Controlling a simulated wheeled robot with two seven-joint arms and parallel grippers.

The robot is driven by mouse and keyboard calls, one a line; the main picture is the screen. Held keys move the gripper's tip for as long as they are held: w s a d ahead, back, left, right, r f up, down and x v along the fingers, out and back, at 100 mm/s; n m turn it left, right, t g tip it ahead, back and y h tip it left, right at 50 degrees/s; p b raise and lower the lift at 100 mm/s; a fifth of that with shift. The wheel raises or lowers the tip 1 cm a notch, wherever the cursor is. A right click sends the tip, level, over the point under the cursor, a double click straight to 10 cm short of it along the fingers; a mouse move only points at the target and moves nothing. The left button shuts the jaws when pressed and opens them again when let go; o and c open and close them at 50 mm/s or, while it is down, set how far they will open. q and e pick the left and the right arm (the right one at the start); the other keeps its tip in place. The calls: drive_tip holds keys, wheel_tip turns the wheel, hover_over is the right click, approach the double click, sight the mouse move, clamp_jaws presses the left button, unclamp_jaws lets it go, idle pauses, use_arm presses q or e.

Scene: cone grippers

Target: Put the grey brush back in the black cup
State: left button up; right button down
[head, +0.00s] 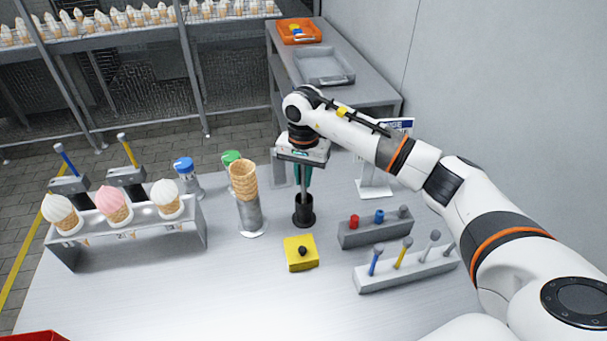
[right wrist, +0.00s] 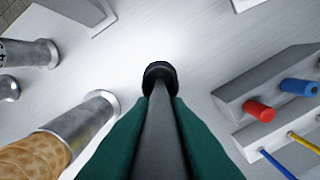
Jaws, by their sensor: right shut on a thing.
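My right gripper (head: 303,183) is above the black cup (head: 304,214), pointing down. Its green fingers are shut on the grey brush (head: 303,194), whose grey shaft runs upright down to the cup. In the right wrist view the grey brush (right wrist: 158,130) lies between the two fingers, and its far end meets the black cup (right wrist: 157,70). How deep its lower end sits in the cup is hidden. The cup stands upright on the table. My left gripper is not in view.
A metal holder with a waffle cone (head: 244,180) stands close left of the cup. A yellow block (head: 300,254) with a black knob lies in front. Grey racks (head: 375,232) with coloured pegs stand to the right. An ice-cream stand (head: 130,240) is at left. The front table is clear.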

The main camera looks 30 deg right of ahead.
drive_tip(key=shift+f+b, duration=0.35)
drive_tip(key=shift+f, duration=0.2)
drive_tip(key=c, duration=1.3)
unclamp_jaws()
drive_tip(key=shift+r, duration=0.1)
wheel_tip(320, 180, up, 12)
drive_tip(key=shift+f+b, duration=0.1)
drive_tip(key=shift+b, duration=0.85)
